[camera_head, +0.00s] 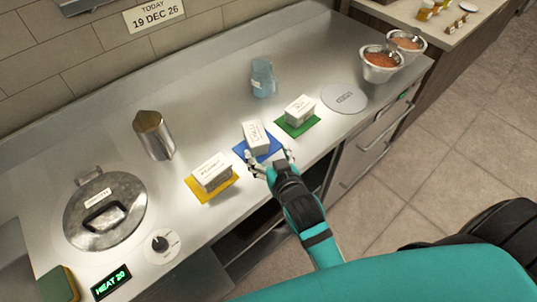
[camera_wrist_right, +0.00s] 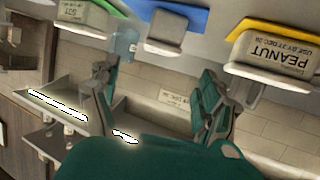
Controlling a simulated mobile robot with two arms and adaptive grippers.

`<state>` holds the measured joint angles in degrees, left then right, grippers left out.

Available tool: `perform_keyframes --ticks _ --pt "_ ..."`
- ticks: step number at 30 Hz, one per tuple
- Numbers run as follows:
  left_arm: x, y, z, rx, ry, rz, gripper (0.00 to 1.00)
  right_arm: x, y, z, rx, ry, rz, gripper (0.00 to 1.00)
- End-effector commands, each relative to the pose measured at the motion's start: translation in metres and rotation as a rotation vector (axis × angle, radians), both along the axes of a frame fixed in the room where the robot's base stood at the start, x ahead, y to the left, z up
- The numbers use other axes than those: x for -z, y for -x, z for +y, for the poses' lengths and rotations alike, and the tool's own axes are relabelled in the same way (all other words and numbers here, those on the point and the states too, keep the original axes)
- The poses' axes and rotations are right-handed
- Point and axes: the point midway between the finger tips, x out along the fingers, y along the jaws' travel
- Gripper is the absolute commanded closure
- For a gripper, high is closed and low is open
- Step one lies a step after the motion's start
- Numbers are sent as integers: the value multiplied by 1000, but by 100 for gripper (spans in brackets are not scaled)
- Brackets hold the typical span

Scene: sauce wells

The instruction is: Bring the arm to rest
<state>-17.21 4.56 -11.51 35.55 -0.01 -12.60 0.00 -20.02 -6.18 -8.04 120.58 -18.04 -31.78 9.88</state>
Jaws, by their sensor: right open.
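My right gripper (camera_head: 271,160) is open and empty at the counter's front edge, just in front of the white tub (camera_head: 255,137) on the blue mat (camera_head: 273,151). In the right wrist view its two fingers (camera_wrist_right: 160,85) stand wide apart with nothing between them. That tub also shows in the wrist view (camera_wrist_right: 167,28), past the fingertips. Whether a finger touches the blue mat, I cannot tell. My left gripper is in neither view.
A white tub (camera_head: 212,172) on a yellow mat reads PEANUT in the wrist view; another (camera_head: 300,110) sits on a green mat. A blue jug (camera_head: 262,78), steel pitcher (camera_head: 153,135), lidded pot (camera_head: 105,212), grey disc (camera_head: 345,98) and two filled bowls (camera_head: 381,65) share the counter.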

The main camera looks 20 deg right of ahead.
Motion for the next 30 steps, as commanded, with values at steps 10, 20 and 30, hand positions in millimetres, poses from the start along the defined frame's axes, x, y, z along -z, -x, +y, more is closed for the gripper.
perform_keyframes --ticks 10,20,30 --pt "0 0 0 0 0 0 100 0 0 0 0 0 0 21" --pt "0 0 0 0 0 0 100 35 57 -21 -9 28 292 21" --pt "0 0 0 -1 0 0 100 61 155 -34 -92 67 692 21"
